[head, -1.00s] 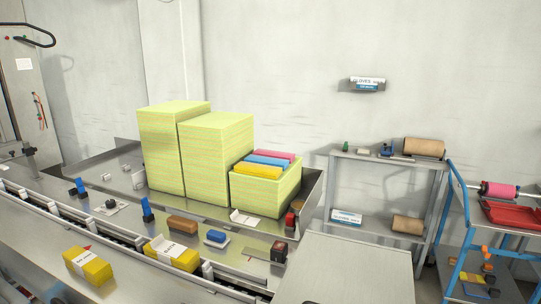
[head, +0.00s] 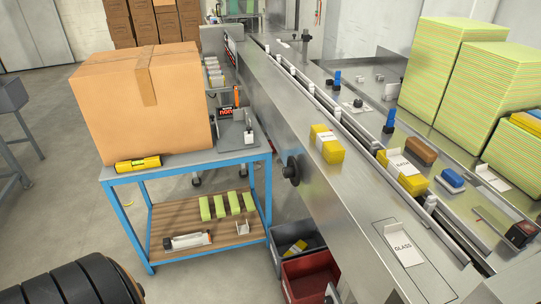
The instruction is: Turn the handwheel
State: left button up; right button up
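A small black handwheel (head: 291,170) sticks out from the near side face of the metal conveyor line (head: 300,110), at the middle of the head view. It sits just to the right of the blue-framed cart's top. Nothing covers it, but its fine shape is too small to make out. Neither of my grippers shows in the head view.
A blue-framed cart (head: 190,168) with a large cardboard box (head: 142,105) stands left of the handwheel. A red bin (head: 308,278) and a grey bin (head: 290,245) sit below it. Yellow packs (head: 327,146) lie on the line. Green-yellow stacks (head: 440,70) stand at right.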

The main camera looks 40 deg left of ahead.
aim_at(292, 171)
jog(key=u, duration=1.1)
